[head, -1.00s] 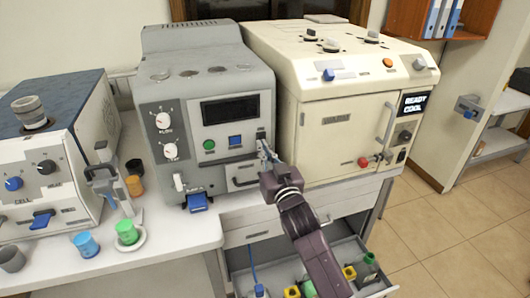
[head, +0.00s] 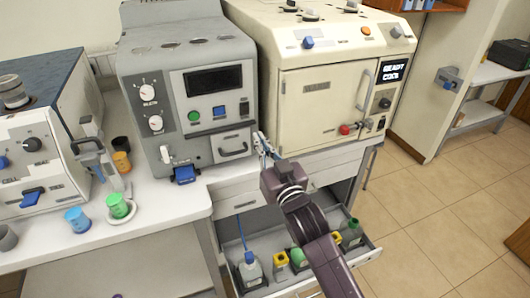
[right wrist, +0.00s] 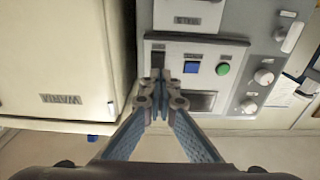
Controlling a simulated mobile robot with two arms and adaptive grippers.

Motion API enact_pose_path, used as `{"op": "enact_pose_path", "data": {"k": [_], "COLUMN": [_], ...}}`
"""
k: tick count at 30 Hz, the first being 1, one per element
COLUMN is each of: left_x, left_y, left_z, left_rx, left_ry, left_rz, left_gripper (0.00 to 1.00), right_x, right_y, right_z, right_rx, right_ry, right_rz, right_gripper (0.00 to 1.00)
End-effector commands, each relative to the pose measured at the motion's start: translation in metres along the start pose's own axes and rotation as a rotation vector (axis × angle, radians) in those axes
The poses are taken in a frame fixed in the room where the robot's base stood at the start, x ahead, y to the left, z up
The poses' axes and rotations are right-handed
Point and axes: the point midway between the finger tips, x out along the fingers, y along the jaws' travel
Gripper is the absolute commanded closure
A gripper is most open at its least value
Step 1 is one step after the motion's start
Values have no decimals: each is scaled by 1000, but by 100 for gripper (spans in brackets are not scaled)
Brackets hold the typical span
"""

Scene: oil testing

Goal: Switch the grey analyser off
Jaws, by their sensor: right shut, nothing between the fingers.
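The grey analyser (head: 190,100) stands on the white bench, with a dark display (head: 213,79), a green button (head: 194,116), a blue button (head: 219,112) and a small black switch (head: 244,107) on its front. I cannot tell which way the switch is set. My right gripper (head: 262,146) is shut and empty, in front of the analyser's lower right edge, apart from the switch and below it. In the right wrist view, the closed fingertips (right wrist: 160,82) show before the panel, near the blue button (right wrist: 191,67) and green button (right wrist: 222,69). My left gripper is not in view.
A cream cabinet machine (head: 325,85) stands close on the right. An open drawer (head: 300,282) with bottles is below my right arm. Floor at right is clear.

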Motion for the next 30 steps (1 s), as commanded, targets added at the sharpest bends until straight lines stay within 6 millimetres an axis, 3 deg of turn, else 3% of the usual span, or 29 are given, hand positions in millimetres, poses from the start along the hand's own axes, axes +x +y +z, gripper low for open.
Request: {"op": "enact_pose_path", "data": {"k": [4,9,25,28,30], "left_x": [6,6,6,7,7], "left_y": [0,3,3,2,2], "left_z": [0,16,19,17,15], "left_rx": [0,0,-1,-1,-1], "left_ry": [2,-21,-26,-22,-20], "left_rz": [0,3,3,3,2], "left_gripper": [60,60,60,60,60], "right_x": [-20,-31,-33,-32,-33], "right_y": [0,0,0,2,6], "right_z": [2,1,1,19,48], "right_rx": [-1,0,-1,-2,-4], "right_ry": [-1,0,-2,-33,-81], "right_rz": [0,0,0,4,10], "right_gripper": [100,100,100,100,100]}}
